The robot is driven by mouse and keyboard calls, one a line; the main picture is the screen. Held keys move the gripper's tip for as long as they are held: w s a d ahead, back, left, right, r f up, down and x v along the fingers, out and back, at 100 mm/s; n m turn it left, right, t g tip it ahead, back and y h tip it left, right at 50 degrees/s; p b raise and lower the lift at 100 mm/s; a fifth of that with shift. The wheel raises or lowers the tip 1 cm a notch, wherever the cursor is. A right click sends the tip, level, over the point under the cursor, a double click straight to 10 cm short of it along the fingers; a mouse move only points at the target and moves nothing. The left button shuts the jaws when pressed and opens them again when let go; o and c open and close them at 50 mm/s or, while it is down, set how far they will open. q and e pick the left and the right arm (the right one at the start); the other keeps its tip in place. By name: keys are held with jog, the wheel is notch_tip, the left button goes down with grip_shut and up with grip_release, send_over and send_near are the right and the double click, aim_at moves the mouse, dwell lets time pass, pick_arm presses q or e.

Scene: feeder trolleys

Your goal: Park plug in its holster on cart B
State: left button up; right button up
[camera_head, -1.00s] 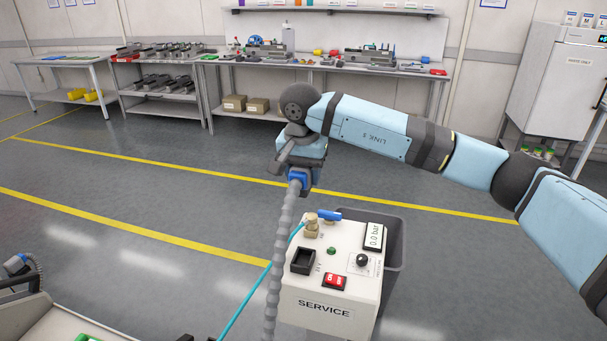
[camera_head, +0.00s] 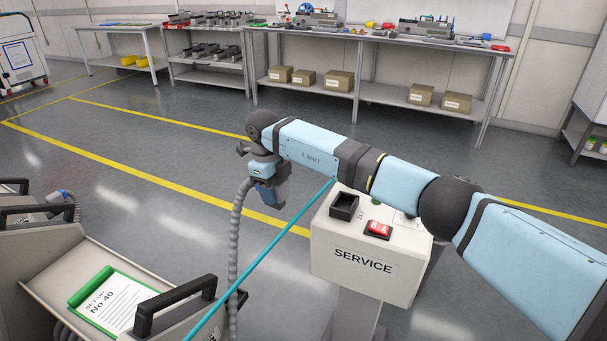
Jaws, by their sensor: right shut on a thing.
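My right gripper (camera_head: 268,188) hangs at the end of the blue arm, in the air over the floor and left of the service box. It is shut on the plug, which is mostly hidden by the gripper. The plug's grey ribbed hose (camera_head: 236,232) hangs down from it toward the near trolley. That trolley (camera_head: 54,283) stands at the lower left, with a black handle and a green-framed card reading "SET UP No 40". I cannot tell which trolley is cart B. My left gripper is out of view.
The service box (camera_head: 364,264) has an open black socket (camera_head: 344,206) and a red switch. A black handle (camera_head: 176,303) stands up at the near trolley's edge. Benches (camera_head: 382,94) line the back; floor between is clear.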

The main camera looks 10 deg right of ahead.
jog(key=s+a+f+m+b, duration=0.1)
jog(key=a+f+m+b, duration=0.4)
jog(key=f, duration=0.4)
jog(key=s+a+f+m+y+b, duration=0.1)
jog(key=a+f+m+b, duration=0.3)
jog(key=f, duration=0.6)
jog(key=s+a+f+m+b, duration=0.2)
jog(key=a+f+m+b, duration=0.3)
jog(key=f, duration=0.5)
jog(key=shift+a+f+m+y+b, duration=0.1)
jog(key=shift+a+m+y+b, duration=0.1)
jog(key=shift+m+b, duration=0.45)
jog(key=shift+a+f+m+y+b, duration=0.1)
jog(key=shift+a+m+y+b, duration=0.1)
jog(key=shift+m+b, duration=0.45)
jog(key=shift+f, duration=0.55)
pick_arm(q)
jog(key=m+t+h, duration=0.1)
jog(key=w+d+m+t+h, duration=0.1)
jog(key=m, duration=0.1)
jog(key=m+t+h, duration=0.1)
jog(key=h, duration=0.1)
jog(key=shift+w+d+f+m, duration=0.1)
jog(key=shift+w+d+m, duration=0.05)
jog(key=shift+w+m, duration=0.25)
pick_arm(e)
jog(key=shift+f, duration=0.25)
jog(key=shift+f, duration=0.35)
